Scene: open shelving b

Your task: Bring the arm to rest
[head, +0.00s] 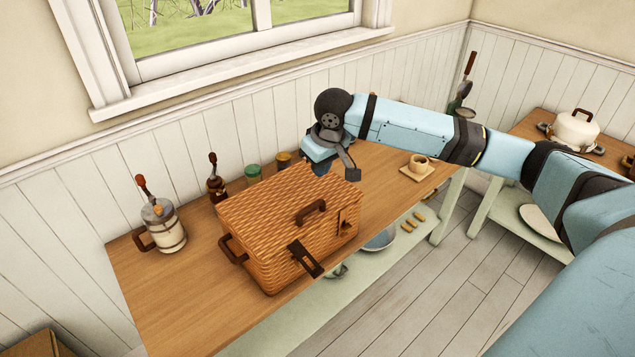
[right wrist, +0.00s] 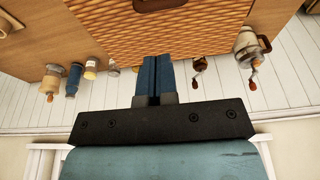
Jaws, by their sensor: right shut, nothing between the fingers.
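My right arm reaches in from the right in the head view, pale blue with dark joints. My right gripper (head: 321,168) hangs over the back right part of a wicker basket (head: 262,232). In the right wrist view the gripper (right wrist: 157,62) shows its two blue fingers together, with nothing between them. The basket (right wrist: 165,32) is beyond the fingertips in that view. Its lid is closed, with a brown handle on top. I cannot tell the exact gap between fingers and basket. My left gripper is not in view.
A wooden table (head: 150,290) bears the basket. A barrel-like pot (head: 163,226), a grinder (head: 216,180) and jars (head: 252,173) stand along the wall. A second table (head: 530,125) holds a white pot (head: 575,128).

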